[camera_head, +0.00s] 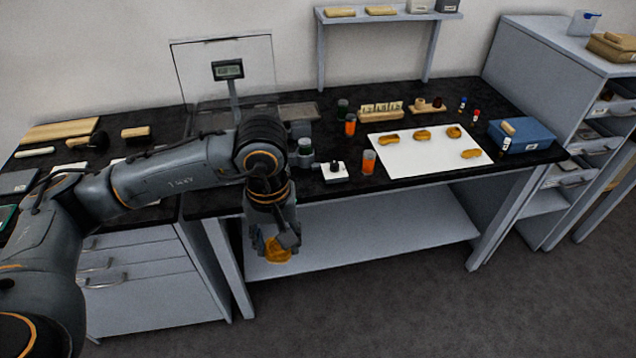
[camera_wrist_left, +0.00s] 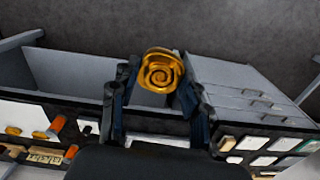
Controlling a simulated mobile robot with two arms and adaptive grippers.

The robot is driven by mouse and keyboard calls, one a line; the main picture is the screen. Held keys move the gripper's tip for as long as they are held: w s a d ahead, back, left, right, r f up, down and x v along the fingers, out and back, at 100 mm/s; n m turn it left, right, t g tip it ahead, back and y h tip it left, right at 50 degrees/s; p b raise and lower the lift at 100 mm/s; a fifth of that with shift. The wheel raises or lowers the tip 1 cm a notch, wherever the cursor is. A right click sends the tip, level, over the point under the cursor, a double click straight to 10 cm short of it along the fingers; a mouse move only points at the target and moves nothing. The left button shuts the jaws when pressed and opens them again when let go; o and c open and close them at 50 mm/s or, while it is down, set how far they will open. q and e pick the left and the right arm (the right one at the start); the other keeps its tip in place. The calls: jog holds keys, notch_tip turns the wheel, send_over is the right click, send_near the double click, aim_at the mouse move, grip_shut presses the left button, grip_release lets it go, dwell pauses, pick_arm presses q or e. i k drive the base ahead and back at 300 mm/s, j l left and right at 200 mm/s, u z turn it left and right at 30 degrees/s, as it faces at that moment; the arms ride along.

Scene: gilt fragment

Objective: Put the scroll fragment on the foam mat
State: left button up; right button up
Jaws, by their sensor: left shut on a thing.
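My left gripper (camera_head: 274,240) is shut on a golden scroll fragment (camera_head: 277,252) and holds it in front of the dark bench's front edge, above the lower shelf. In the left wrist view the scroll fragment (camera_wrist_left: 159,71) shows its spiral face between the two fingers (camera_wrist_left: 157,82). The white foam mat (camera_head: 398,163) lies flat on the bench to the right of the gripper, apart from it. Several golden-brown fragments (camera_head: 423,134) lie on the mat, with bare room in its middle and front left. My right gripper is not in view.
An orange jar (camera_head: 368,162) and a white device with a black knob (camera_head: 335,172) stand left of the mat. A blue box (camera_head: 521,136) stands right of it. A wooden rack (camera_head: 381,113) and small bottles stand behind.

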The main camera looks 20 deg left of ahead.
aim_at(429, 148)
jog(key=i+l, duration=0.2)
jog(key=i, duration=0.25)
jog(key=i+l, duration=0.2)
jog(key=i, duration=0.3)
jog(key=i+l, duration=0.2)
jog(key=i, duration=0.25)
jog(key=i+l+z, duration=0.1)
jog(key=i, duration=0.35)
jog(key=l, duration=0.1)
